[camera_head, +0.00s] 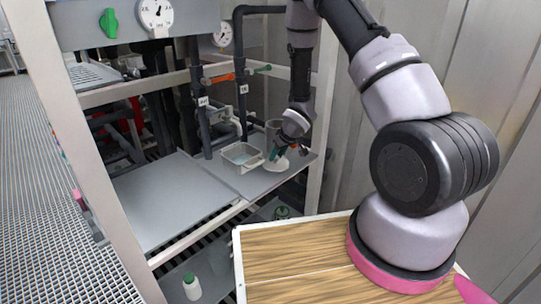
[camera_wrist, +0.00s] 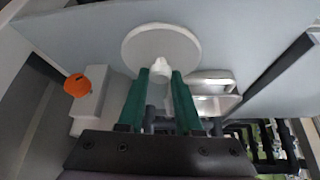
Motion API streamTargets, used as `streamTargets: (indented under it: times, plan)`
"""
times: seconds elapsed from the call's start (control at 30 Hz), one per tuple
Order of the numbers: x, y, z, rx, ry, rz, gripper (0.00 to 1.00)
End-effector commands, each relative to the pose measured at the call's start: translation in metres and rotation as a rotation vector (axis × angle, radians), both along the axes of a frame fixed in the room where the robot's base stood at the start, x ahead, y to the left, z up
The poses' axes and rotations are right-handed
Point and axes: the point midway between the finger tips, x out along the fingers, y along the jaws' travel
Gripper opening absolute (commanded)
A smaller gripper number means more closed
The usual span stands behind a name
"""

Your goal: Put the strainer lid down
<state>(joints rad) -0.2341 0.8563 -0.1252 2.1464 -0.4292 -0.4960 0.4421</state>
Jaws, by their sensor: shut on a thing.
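The strainer lid is a pale round disc with a small knob. In the wrist view the lid (camera_wrist: 160,42) is just past the green fingers of my gripper (camera_wrist: 160,78), which are shut on its knob. In the head view the lid (camera_head: 277,166) is low over the right part of the grey shelf (camera_head: 205,166), under my gripper (camera_head: 278,154). I cannot tell whether it touches the shelf. The open square strainer vessel (camera_head: 241,156) stands just left of the lid. It partly shows in the wrist view (camera_wrist: 213,104), behind the fingers.
A grey cylinder (camera_head: 273,127) stands behind my gripper. Dark pipes with valves, one with an orange handle (camera_head: 222,78), rise behind the vessel. A frame post (camera_head: 321,150) is close on the right. The shelf's left part is clear. A white bottle (camera_head: 192,287) stands below.

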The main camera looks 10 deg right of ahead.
Motion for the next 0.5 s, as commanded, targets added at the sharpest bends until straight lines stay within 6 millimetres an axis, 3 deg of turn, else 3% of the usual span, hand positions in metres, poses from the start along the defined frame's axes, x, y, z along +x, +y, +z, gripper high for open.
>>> streamTargets:
  times: [0.1, 0.47, 0.5]
  plan:
    - [-0.0049, -0.0108, -0.0143, -0.001, 0.003, 0.0, 0.0]
    - [-0.0046, -0.0117, -0.0174, 0.0, 0.0, 0.0, 0.0]
    - [-0.0047, -0.0116, -0.0183, 0.0, 0.001, 0.0, 0.38]
